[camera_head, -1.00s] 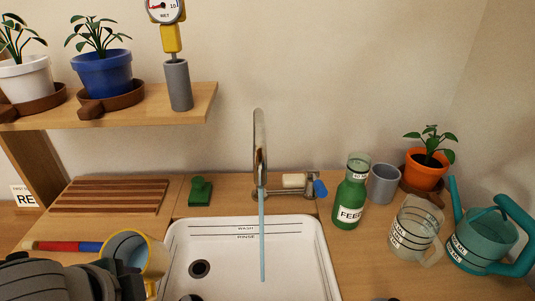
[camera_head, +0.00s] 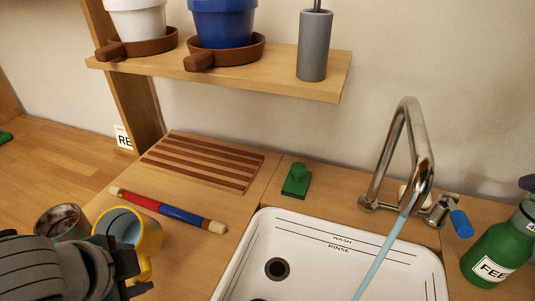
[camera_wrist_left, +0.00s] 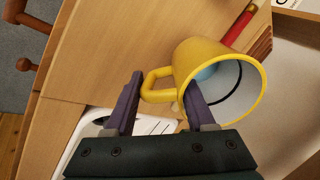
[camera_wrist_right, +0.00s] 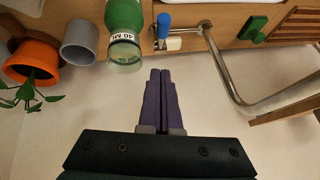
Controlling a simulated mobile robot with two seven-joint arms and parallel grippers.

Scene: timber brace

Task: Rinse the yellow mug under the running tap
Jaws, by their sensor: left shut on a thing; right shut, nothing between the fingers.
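The yellow mug (camera_head: 153,236) is above the worktop left of the sink, away from the water in the head view. My left gripper (camera_wrist_left: 160,103) is shut on its handle (camera_wrist_left: 152,90). The mug's open mouth (camera_wrist_left: 237,95) faces right in the left wrist view, showing a pale inside with a dark line. The chrome tap (camera_head: 425,165) runs a blue stream of water (camera_head: 378,262) into the white sink (camera_head: 300,235). My right gripper (camera_wrist_right: 163,80) is shut and empty in the right wrist view; it is outside the head view.
A red and blue rod (camera_head: 170,209) and a slatted board (camera_head: 205,160) lie left of the sink. A dark-mouthed cup (camera_head: 60,222) stands beside the mug. A green stopper-like block (camera_head: 297,180) sits behind the sink. A green bottle (camera_head: 495,255) stands right of the tap.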

